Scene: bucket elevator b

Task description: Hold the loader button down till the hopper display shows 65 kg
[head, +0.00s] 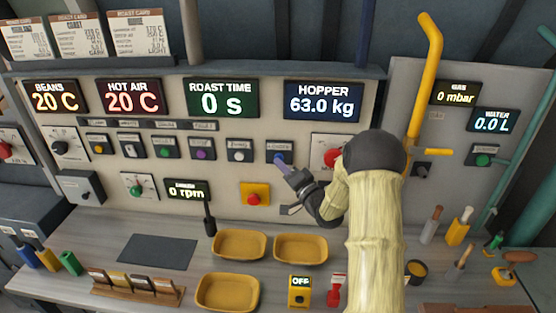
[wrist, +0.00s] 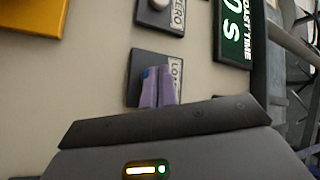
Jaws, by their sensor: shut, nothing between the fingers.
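The hopper display (head: 323,99) on the panel reads 63.0 kg. The loader button (head: 279,157) is a blue button on a dark square plate below and left of the display. In the wrist view the loader plate (wrist: 139,68) shows, with only a sliver of blue beside the fingers. My gripper (head: 281,162) is shut and empty, its purple fingertips at the loader button. The fingertips (wrist: 160,80) cover most of the button in the wrist view, so how far it is pressed is hidden.
The zero button (head: 239,151) is just left of the loader button. A red knob (head: 333,157) is to the right, and a red button on a yellow plate (head: 254,195) sits below. Yellow trays (head: 240,245) stand on the counter under my arm.

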